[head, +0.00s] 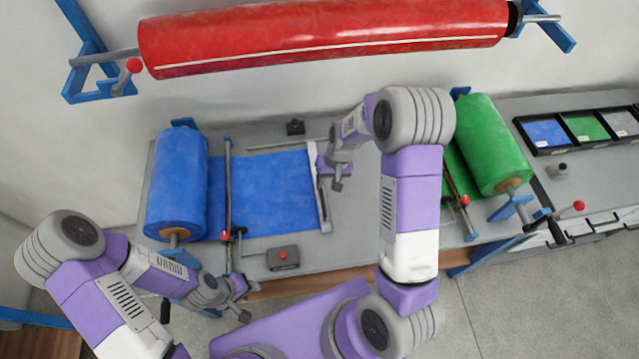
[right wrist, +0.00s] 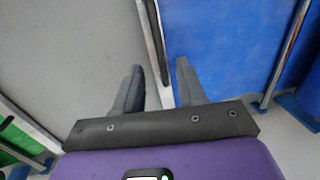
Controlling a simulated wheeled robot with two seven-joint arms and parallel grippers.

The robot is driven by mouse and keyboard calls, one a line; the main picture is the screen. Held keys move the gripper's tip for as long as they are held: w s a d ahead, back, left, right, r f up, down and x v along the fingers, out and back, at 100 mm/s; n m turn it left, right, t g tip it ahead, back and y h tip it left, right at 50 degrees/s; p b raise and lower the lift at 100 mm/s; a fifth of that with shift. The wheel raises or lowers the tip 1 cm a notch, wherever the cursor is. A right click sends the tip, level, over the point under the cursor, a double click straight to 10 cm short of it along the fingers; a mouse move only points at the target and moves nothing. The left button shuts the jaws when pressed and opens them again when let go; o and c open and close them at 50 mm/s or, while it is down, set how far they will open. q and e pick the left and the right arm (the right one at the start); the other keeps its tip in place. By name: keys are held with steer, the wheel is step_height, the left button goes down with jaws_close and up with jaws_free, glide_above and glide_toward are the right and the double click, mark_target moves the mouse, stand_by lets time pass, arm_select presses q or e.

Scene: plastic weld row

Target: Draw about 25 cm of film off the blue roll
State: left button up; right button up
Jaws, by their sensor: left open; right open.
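The blue roll (head: 177,185) stands at the left of the bench. Its blue film (head: 270,188) lies flat on the bench, running right under a thin cross rod (head: 228,190) to a pale metal strip (head: 322,195) along its free edge. My right gripper (head: 330,180) is open at this strip. In the right wrist view, its two grey fingers (right wrist: 159,68) stand either side of the strip's line, with blue film (right wrist: 215,45) to the right; contact cannot be told. My left gripper (head: 243,298) is open and empty near the bench's front edge, below the rod's end.
A control box with a red button (head: 283,258) sits in front of the film. A green roll (head: 492,145) stands at the right and a red roll (head: 325,38) hangs at the back. Grey bench is bare right of the strip, partly hidden by my right arm.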

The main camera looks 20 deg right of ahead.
mark_target(323, 197)
steer(key=f, duration=0.3)
steer(key=a+f, duration=0.1)
steer(key=f, duration=0.2)
steer(key=shift+s+a, duration=0.1)
steer(key=shift+s, duration=0.05)
jaws_close()
